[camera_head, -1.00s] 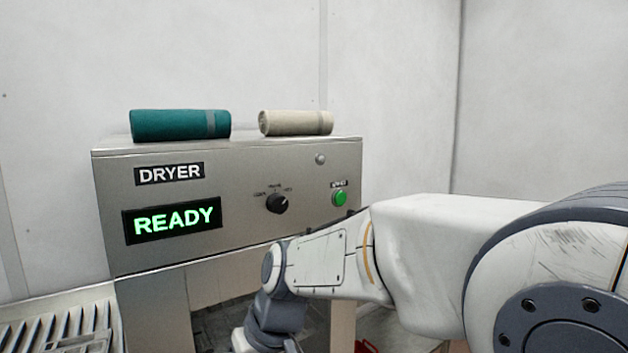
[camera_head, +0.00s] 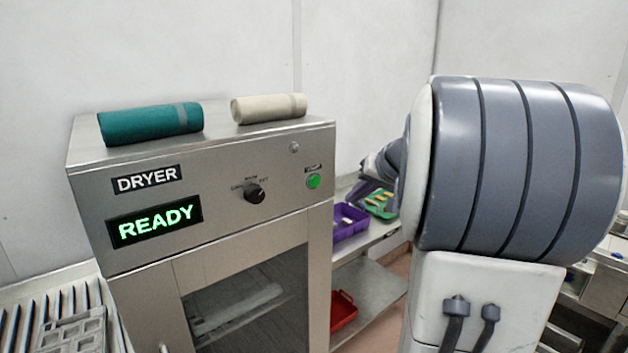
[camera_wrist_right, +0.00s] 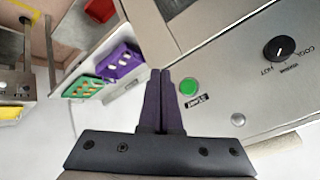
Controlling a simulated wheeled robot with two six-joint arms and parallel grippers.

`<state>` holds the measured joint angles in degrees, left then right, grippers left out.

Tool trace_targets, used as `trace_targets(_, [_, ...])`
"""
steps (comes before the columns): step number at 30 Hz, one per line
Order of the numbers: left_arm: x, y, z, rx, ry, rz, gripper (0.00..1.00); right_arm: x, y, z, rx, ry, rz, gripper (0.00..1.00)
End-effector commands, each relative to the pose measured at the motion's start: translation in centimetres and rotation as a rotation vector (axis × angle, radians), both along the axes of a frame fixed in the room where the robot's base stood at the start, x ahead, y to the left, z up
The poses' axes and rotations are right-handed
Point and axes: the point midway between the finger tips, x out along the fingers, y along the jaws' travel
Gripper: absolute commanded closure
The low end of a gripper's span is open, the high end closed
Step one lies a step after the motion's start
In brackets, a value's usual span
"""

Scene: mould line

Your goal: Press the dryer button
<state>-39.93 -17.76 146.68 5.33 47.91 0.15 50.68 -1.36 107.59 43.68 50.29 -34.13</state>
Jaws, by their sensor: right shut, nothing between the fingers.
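The dryer (camera_head: 90,190) is a steel cabinet with a DRYER label and a lit green READY display (camera_head: 155,222). Its round green button (camera_head: 313,181) is at the right end of the front panel, under a small label. The button also shows in the right wrist view (camera_wrist_right: 189,87). My right gripper (camera_wrist_right: 160,75) is shut and empty, its fingertips just left of the button in that view and apart from it as far as I can tell. In the head view the right gripper (camera_head: 366,185) is partly hidden by my arm, to the right of the button. My left gripper is not in view.
A black dial (camera_head: 254,194) is left of the button. A teal roll (camera_head: 150,122) and a cream roll (camera_head: 268,108) lie on the dryer top. A purple tray (camera_head: 347,222), a green tray (camera_head: 381,207) and a red bin (camera_head: 343,312) are on shelving to the right.

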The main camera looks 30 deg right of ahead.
Motion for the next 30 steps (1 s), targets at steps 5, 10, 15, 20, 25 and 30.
trace_targets(5, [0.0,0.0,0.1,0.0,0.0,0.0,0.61,0.1,0.1,0.0,0.0,0.002,0.002,1.0])
trace_targets(10, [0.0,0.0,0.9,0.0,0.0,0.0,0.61,1.4,0.2,0.2,0.002,0.003,0.005,1.0])
trace_targets(15, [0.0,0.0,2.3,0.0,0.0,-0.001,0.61,3.7,0.5,0.4,0.003,0.003,0.006,1.0])
trace_targets(20, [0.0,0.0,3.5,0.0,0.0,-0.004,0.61,6.0,0.7,0.3,0.002,0.004,0.005,1.0])
trace_targets(25, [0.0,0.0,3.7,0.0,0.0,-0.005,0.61,7.8,0.7,0.1,0.0,0.003,0.004,1.0])
trace_targets(30, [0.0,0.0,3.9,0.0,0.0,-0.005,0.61,8.6,0.8,0.0,0.0,0.002,0.002,1.0])
